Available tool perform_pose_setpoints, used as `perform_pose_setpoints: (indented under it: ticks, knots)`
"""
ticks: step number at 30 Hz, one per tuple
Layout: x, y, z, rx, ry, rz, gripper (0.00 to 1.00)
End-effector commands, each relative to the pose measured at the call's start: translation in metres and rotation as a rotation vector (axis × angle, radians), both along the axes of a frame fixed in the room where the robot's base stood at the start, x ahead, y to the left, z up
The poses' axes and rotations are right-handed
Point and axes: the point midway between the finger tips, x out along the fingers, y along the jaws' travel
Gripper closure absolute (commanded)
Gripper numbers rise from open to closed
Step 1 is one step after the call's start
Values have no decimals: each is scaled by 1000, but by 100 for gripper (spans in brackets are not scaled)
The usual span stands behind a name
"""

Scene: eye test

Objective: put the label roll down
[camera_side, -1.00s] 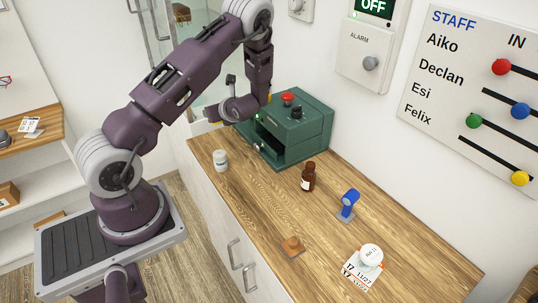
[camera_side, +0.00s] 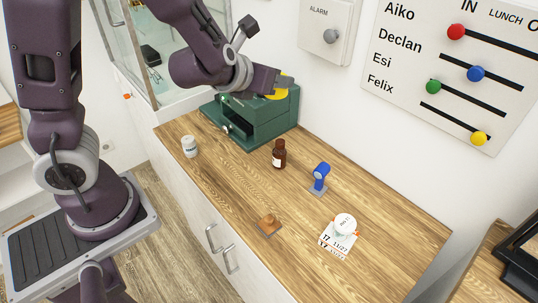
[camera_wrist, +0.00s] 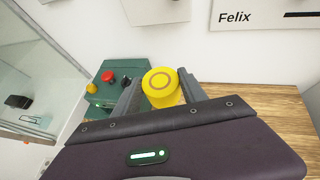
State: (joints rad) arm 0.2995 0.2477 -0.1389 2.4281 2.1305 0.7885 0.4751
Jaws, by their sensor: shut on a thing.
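The label roll appears to be the yellow cylinder with a ring on its flat end, in the wrist view (camera_wrist: 162,84). In the side view only part of the yellow label roll (camera_side: 283,86) shows behind the fingers. My gripper (camera_side: 277,82) is shut on it, with one dark finger on each side in the wrist view (camera_wrist: 160,92). It is over or just in front of the green machine (camera_side: 262,121); the gap beneath is hard to judge. The wooden counter (camera_side: 375,200) lies below and to the right.
On the counter are a white jar (camera_side: 189,147), a brown bottle (camera_side: 279,155), a blue stand (camera_side: 320,178), a small brown block (camera_side: 269,224), and a white round item (camera_side: 345,224) on a printed card (camera_side: 336,246). The right end is clear. A red button (camera_wrist: 108,76) tops the machine.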

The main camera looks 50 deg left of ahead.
Motion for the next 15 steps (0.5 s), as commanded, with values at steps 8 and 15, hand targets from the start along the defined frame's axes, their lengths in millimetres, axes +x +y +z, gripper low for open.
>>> perform_pose_setpoints:
  ticks: [8, 15]
  knots:
    - [12, -11, -42, 17, 22, 6, 92]
    - [21, -46, -135, 21, 13, -37, 92]
